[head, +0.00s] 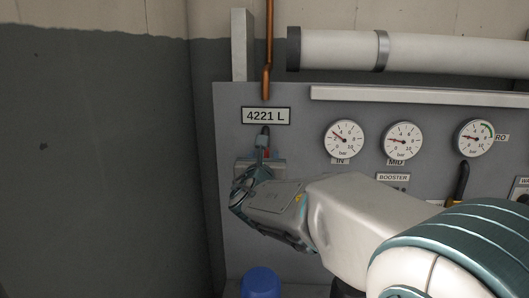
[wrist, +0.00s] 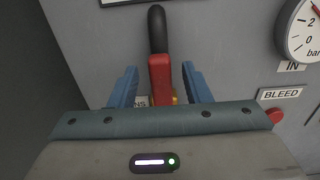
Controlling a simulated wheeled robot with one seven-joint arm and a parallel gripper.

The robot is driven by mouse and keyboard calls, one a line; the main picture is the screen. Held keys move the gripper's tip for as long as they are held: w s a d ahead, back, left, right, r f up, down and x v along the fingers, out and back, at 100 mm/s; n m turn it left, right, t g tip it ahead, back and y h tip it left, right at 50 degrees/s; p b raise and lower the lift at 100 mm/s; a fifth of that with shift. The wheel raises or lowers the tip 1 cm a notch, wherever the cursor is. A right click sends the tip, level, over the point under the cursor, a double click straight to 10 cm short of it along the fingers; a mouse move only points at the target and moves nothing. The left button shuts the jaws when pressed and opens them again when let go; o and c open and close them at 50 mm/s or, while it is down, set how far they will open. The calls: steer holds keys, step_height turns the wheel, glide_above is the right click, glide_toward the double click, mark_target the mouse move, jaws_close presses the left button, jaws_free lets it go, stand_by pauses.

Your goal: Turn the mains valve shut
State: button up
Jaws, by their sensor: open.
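The mains valve lever (wrist: 158,70) has a red base and a black grip and points straight up on the grey panel. In the head view the lever's dark tip (head: 265,131) shows just above my gripper (head: 262,146). In the wrist view my gripper (wrist: 160,70) is open, with one blue finger on each side of the red part of the lever. A gap shows on both sides of the lever. The valve's lower body is mostly hidden behind my gripper, with a little brass showing. A label beside it reads only "NS"; the rest is hidden.
A plate reading 4221 L (head: 266,116) and a copper pipe (head: 268,60) are above the valve. Gauges (head: 344,139) line the panel to the right. A red button (wrist: 275,116) sits under the BLEED label (wrist: 280,93). A blue cylinder (head: 261,283) stands below.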

steer(key=shift+w, duration=1.15)
steer(key=shift+c, duration=0.3)
jaws_close()
